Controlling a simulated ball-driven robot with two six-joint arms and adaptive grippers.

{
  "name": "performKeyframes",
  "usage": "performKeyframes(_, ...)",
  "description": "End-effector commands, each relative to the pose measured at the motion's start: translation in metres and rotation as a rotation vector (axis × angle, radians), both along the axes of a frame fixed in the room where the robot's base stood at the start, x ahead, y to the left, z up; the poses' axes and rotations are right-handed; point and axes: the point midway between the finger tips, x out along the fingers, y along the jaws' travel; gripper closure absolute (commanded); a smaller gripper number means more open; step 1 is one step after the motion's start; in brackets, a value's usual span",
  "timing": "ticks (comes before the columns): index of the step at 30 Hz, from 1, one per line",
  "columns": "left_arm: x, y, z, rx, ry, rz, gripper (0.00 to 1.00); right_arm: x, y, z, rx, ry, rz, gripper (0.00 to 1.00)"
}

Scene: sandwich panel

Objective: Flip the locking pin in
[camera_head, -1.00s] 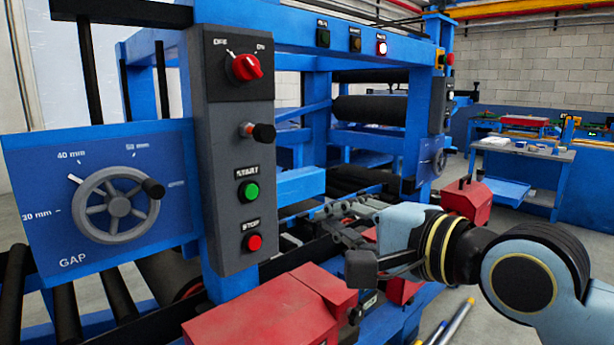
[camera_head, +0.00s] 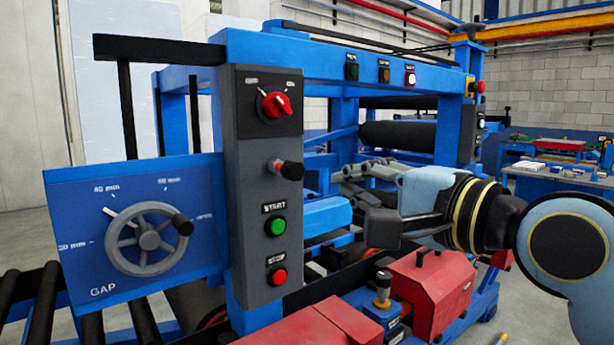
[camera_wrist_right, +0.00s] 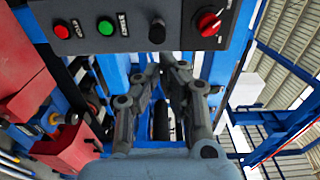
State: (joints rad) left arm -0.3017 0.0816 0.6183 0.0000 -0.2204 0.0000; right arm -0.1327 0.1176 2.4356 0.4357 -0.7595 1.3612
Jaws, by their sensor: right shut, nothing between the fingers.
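The locking pin (camera_head: 290,169) appears to be the black-tipped knob on a short metal shaft. It sticks out of the grey control panel (camera_head: 246,230), tilted slightly down to the right, between the red rotary switch (camera_head: 277,105) and the green START button (camera_head: 278,227). In the right wrist view the black knob (camera_wrist_right: 157,31) is at the top centre, beyond the fingertips. My right gripper (camera_head: 348,172) is shut and empty, at about the pin's height, right of the panel and apart from it. It also shows in the wrist view (camera_wrist_right: 154,68). My left gripper is not in view.
A blue gap plate with a grey handwheel (camera_head: 147,240) is left of the panel. A red STOP button (camera_head: 279,276) sits below START. Red housings (camera_head: 432,290) and an amber-and-metal fitting (camera_head: 382,290) are low in front. Blue frame beams (camera_head: 320,50) cross above and behind.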

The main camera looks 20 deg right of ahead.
Motion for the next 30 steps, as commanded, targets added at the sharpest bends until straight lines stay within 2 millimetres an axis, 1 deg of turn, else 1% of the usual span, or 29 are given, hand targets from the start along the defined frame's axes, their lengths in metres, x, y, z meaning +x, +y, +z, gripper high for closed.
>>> performKeyframes(1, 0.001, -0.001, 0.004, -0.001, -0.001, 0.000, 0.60, 0.012, 0.004, 0.003, 0.008, -0.001, -0.001, 1.00)
performKeyframes(3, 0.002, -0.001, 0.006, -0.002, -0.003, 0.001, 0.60, 0.026, 0.009, 0.003, 0.007, 0.000, 0.000, 1.00)
performKeyframes(9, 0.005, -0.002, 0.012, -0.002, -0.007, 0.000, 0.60, 0.065, 0.022, 0.002, 0.005, 0.002, 0.003, 1.00)
performKeyframes(12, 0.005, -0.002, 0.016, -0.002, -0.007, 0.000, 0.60, 0.080, 0.027, 0.002, 0.003, 0.002, 0.002, 1.00)
performKeyframes(15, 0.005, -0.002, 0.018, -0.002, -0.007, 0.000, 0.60, 0.090, 0.030, 0.000, 0.002, 0.002, 0.001, 1.00)
performKeyframes(21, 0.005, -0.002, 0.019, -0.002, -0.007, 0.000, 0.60, 0.099, 0.033, -0.001, 0.001, 0.001, 0.001, 1.00)
performKeyframes(30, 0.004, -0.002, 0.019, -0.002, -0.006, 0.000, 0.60, 0.099, 0.032, -0.001, 0.001, 0.001, 0.001, 1.00)
